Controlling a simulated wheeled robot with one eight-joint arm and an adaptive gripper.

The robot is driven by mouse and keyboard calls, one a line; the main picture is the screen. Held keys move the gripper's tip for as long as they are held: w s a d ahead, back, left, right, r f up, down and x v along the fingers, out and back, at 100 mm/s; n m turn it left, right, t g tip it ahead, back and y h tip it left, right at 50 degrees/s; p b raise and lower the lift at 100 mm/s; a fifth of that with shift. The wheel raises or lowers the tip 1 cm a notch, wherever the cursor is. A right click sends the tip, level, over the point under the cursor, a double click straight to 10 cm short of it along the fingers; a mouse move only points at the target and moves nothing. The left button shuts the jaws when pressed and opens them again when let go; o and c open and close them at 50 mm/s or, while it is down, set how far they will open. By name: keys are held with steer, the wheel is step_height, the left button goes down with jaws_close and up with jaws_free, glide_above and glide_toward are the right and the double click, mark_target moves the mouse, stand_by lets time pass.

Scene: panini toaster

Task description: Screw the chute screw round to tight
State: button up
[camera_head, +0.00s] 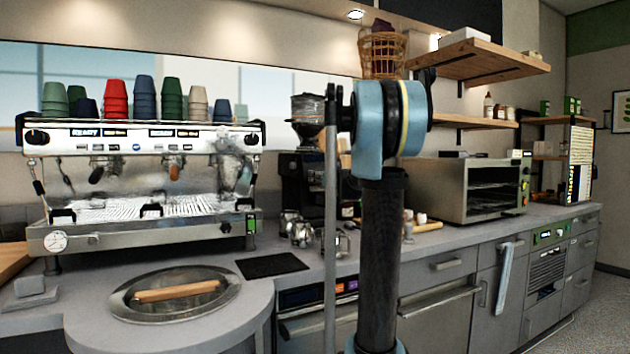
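I cannot make out the chute screw in the head view; it is too small to tell or hidden. A dark coffee grinder (292,170) with a hopper stands on the counter right of the espresso machine. My arm rises in front of the grinder's right side and hides part of the counter there. A round metal basin (137,302) with a wooden bar (178,291) across it is set in the rounded counter end. My gripper does not show, so I cannot see what it is near or whether it holds anything.
An espresso machine (150,235) with stacked cups on top fills the left. A black mat (271,265) lies on the counter, with metal jugs (301,232) behind it. A toaster oven (452,190) stands at the right under wooden shelves (480,62). Floor shows at the far right.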

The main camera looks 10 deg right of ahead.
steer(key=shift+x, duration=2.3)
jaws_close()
